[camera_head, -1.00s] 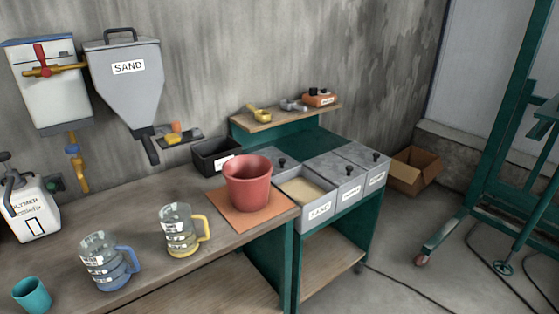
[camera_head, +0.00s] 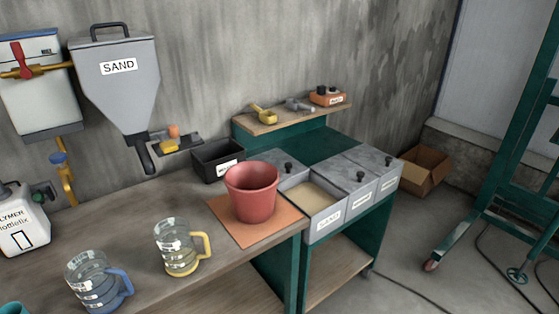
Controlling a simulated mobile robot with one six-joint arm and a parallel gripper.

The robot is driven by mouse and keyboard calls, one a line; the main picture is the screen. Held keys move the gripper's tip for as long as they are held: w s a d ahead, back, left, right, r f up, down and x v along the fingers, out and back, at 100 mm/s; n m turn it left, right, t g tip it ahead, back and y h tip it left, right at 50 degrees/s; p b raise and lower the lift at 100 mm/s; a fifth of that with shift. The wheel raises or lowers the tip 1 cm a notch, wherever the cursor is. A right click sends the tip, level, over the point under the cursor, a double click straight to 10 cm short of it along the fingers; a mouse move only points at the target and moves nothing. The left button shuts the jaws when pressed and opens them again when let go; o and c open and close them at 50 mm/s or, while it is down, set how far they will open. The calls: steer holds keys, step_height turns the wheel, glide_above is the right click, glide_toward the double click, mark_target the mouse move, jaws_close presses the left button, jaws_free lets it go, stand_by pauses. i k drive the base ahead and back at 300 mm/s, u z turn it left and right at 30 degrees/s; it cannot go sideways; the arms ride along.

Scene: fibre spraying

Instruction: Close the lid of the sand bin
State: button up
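The sand bin (camera_head: 326,223) is the left grey bin of the row in the green stand, with a white label on its front. It is open, and pale sand (camera_head: 310,197) shows inside. A grey lid with a black knob (camera_head: 288,167) lies behind the opening, partly hidden by the red bucket; it seems to be the sand bin's lid, slid back. Two neighbouring bins to the right have their grey lids (camera_head: 350,172) closed, each with a black knob. My gripper is not in view.
A red bucket (camera_head: 251,193) stands on an orange mat (camera_head: 277,227) just left of the sand bin. A yellow-handled jug (camera_head: 178,247) and a blue-handled jug (camera_head: 93,281) stand on the wooden bench. A cardboard box (camera_head: 426,168) and green frame (camera_head: 500,172) are right, with floor between.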

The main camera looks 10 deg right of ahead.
mark_target(288, 168)
steer(key=u, duration=0.6)
steer(key=i, duration=0.85)
steer(key=u, duration=0.1)
